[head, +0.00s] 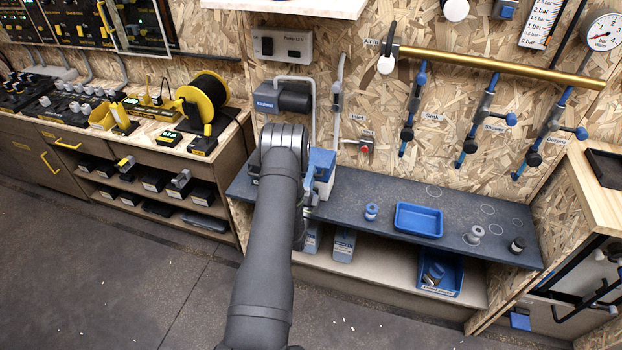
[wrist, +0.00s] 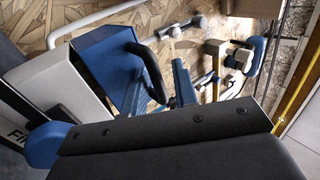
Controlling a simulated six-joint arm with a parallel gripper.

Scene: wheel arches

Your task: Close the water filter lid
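The water filter is a white box (wrist: 52,85) with dark lettering, partly cut off at the left of the wrist view. Its blue lid (wrist: 106,62) carries a black loop handle (wrist: 150,72) and appears raised at an angle, but its exact opening is unclear. In the head view the blue lid (head: 321,160) and white body (head: 324,186) show just right of my arm, on the dark shelf. My gripper (wrist: 165,140) shows as a dark bar across the bottom of the wrist view, close to the filter. Its fingertips are not clear, and my arm hides it in the head view.
The dark shelf (head: 385,190) holds a blue tray (head: 418,220), a small blue spool (head: 371,211) and grey fittings to the right. Pipes and blue-handled valves (head: 407,132) line the wall behind. A grey pump box (head: 283,98) hangs above the arm's end.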

